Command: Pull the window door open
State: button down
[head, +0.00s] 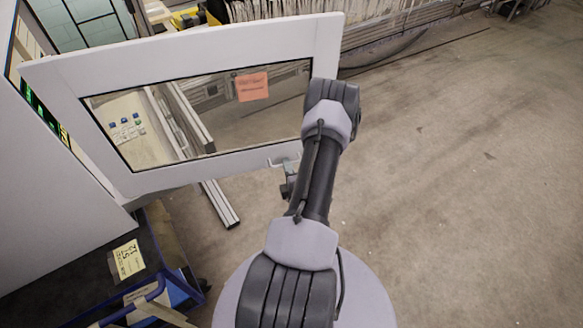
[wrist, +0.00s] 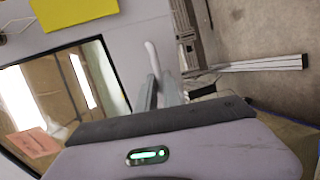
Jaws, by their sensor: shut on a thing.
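The window door (head: 220,55) is a white frame around a glass pane with an orange note (head: 252,87) on it. It stands swung out from the white cabinet (head: 35,190) at the left, with a gap between them. My gripper (head: 289,172) is at the door's lower right, shut on the small white handle (head: 277,161); my arm partly hides it. In the wrist view, the fingers (wrist: 160,92) close around the white handle (wrist: 152,57), beside the door frame (wrist: 118,55) and its pane.
A cart with blue tubing (head: 150,290) and a yellow label (head: 129,259) stands below the cabinet. A metal rail (head: 222,205) lies on the floor under the door. Machinery with white threads (head: 270,10) is behind. The floor at the right (head: 460,190) is clear.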

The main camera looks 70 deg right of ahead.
jog(key=shift+a, duration=0.15)
jog(key=c, duration=1.5)
grip_release()
jog(key=shift+s+a, duration=0.1)
